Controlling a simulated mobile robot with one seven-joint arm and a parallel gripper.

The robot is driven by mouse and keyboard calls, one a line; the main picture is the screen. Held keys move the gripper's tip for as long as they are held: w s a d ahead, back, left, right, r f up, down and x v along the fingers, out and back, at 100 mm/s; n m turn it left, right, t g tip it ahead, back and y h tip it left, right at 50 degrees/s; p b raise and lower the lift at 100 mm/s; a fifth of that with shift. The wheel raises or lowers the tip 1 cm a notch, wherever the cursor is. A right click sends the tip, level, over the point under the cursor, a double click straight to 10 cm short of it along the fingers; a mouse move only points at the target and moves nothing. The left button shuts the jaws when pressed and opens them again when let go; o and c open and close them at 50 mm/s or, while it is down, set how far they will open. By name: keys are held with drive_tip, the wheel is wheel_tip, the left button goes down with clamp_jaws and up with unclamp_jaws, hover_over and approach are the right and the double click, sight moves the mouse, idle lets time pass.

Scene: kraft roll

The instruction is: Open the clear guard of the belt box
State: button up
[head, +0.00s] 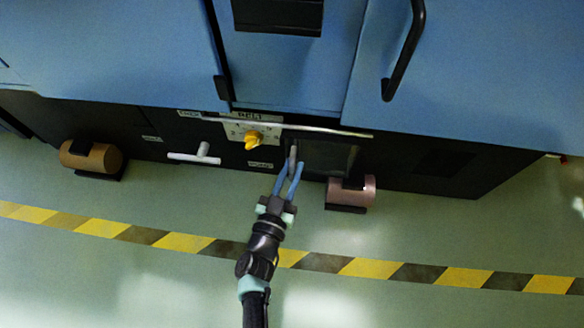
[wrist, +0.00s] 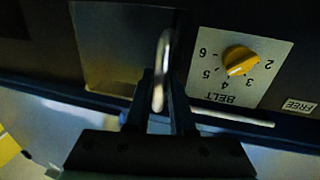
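The clear guard (head: 328,158) is a dark see-through pane in the black lower panel, right of the yellow belt dial (head: 252,138). It looks closed. In the wrist view the guard (wrist: 118,48) is left of the dial (wrist: 240,60). A bent metal handle (wrist: 163,62) stands at the guard's edge on the dial side. My gripper (head: 291,170) is at this handle. In the wrist view its fingers (wrist: 163,92) stand on either side of the handle, with a gap between them, and look open. Whether either finger touches the handle is unclear.
A white T-handle (head: 196,156) is left of the dial. A long pale bar (head: 300,127) runs above the guard. A brown roll (head: 92,157) and a pinkish roll (head: 352,190) sit low at the machine's front. The striped floor line (head: 330,263) crosses open floor.

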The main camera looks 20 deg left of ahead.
drive_tip(key=o, duration=0.3)
drive_tip(key=s+p, duration=0.1)
drive_tip(key=s, duration=0.3)
drive_tip(key=s+p, duration=0.2)
drive_tip(key=s, duration=0.2)
drive_tip(key=s+d+p, duration=0.1)
drive_tip(key=s+p, duration=0.1)
drive_tip(key=s, duration=0.3)
